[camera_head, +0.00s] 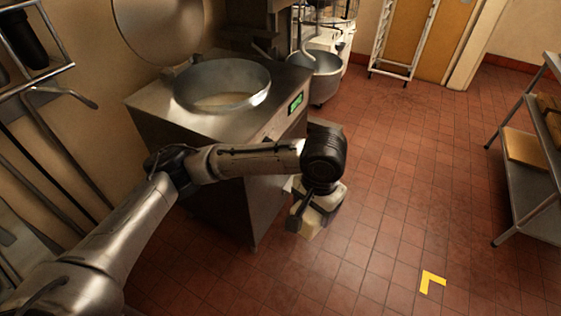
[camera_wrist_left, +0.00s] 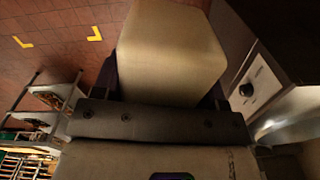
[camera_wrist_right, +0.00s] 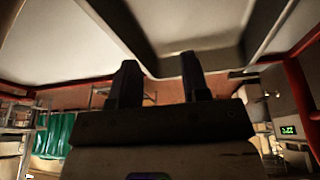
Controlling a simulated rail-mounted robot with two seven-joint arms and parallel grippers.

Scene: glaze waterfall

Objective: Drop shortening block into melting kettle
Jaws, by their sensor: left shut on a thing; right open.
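The melting kettle (camera_head: 222,84) is a round steel bowl set in a steel cabinet (camera_head: 215,124), with its round lid (camera_head: 158,24) raised behind it and a pale layer inside. My left gripper (camera_head: 308,216) is in front of the cabinet, lower than the kettle rim and to its right. It is shut on the pale cream shortening block (camera_wrist_left: 172,50), which fills the upper middle of the left wrist view. In the head view the block (camera_head: 312,226) is mostly hidden by the gripper. My right gripper (camera_wrist_right: 158,82) is open and empty in the right wrist view; the head view does not show it.
A green display (camera_head: 296,102) is on the cabinet's front edge. A mixer with a steel bowl (camera_head: 318,76) stands behind. A shelf rack (camera_head: 540,150) is at the right, and a wall rack (camera_head: 30,50) at the left. The red tile floor (camera_head: 400,180) is open, with a yellow mark (camera_head: 431,282).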

